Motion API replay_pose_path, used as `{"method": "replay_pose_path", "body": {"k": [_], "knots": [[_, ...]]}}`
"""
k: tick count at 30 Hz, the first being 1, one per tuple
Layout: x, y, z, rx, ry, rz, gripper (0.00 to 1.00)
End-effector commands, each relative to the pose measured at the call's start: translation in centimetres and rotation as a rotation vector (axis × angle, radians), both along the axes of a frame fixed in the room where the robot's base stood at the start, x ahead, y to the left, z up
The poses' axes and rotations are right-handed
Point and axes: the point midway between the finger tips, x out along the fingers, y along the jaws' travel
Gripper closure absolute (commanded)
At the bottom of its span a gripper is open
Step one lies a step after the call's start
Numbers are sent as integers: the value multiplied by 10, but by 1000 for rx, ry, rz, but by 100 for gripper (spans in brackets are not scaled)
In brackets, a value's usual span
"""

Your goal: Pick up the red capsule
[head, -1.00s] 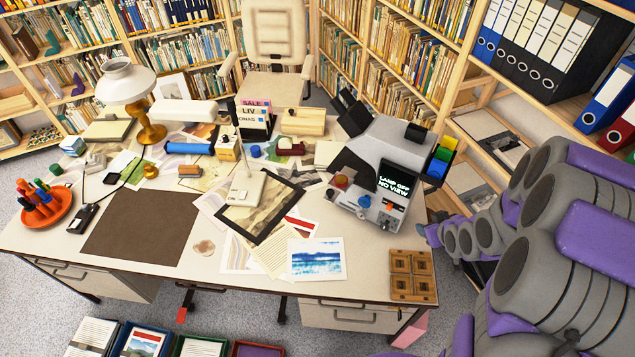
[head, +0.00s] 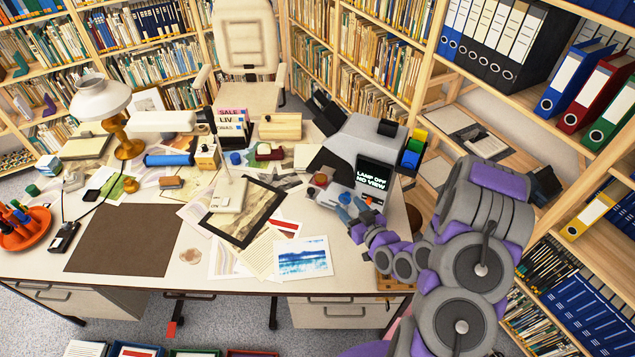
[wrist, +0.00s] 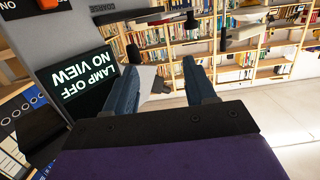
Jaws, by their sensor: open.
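I cannot clearly pick out a red capsule. A small rounded red piece (head: 320,180) shows on the front of the grey machine (head: 372,140), and a dark red item (head: 270,152) lies farther back on the desk. My gripper (head: 352,206) is at the desk's right side, in front of the machine and just below its screen (head: 373,178). In the wrist view, my gripper (wrist: 160,78) is open, with two blue-grey fingers apart and nothing held between them. The screen (wrist: 92,85) appears upside down to the left there.
Papers, a dark frame (head: 245,212) and a blue painted print (head: 303,257) lie left of my gripper. A white lamp (head: 100,100) stands at the desk's far left. Bookshelves close in behind and on the right. The brown mat (head: 135,238) is bare.

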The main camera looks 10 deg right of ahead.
Motion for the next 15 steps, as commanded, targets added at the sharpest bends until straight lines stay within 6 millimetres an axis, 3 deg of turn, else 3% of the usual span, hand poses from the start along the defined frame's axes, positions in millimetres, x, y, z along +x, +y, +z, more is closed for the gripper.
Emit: {"method": "replay_pose_path", "body": {"k": [15], "knots": [[37,13,-12,-5,1,6,45]]}}
